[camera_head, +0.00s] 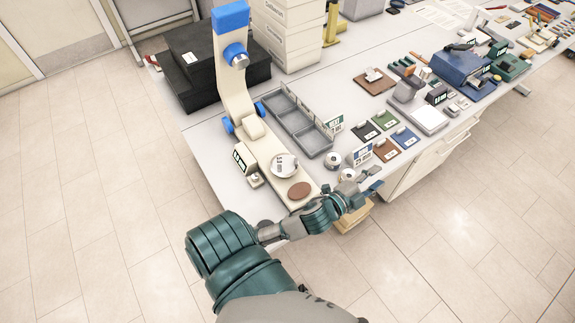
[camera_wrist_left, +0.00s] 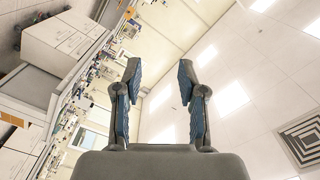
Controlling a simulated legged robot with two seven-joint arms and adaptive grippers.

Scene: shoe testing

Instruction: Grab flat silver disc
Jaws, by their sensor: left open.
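A flat silver disc (camera_head: 284,165) with dark markings lies on the cream base of the upright testing machine (camera_head: 240,110) at the table's near end. A brown disc (camera_head: 299,190) lies on the same base, just nearer to me. My left gripper (camera_head: 372,181) is near the table's front edge, to the right of both discs and apart from the silver one. In the left wrist view the left gripper (camera_wrist_left: 160,75) has its two fingers apart with nothing between them. That view faces the ceiling and shows no disc. My right gripper is in neither view.
Small silver weights (camera_head: 333,160) stand between the machine and my left gripper. A grey divided tray (camera_head: 297,125) lies behind them. Coloured sample cards (camera_head: 386,150) lie to the right. Black boxes (camera_head: 205,60) and white boxes (camera_head: 287,38) stand at the back.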

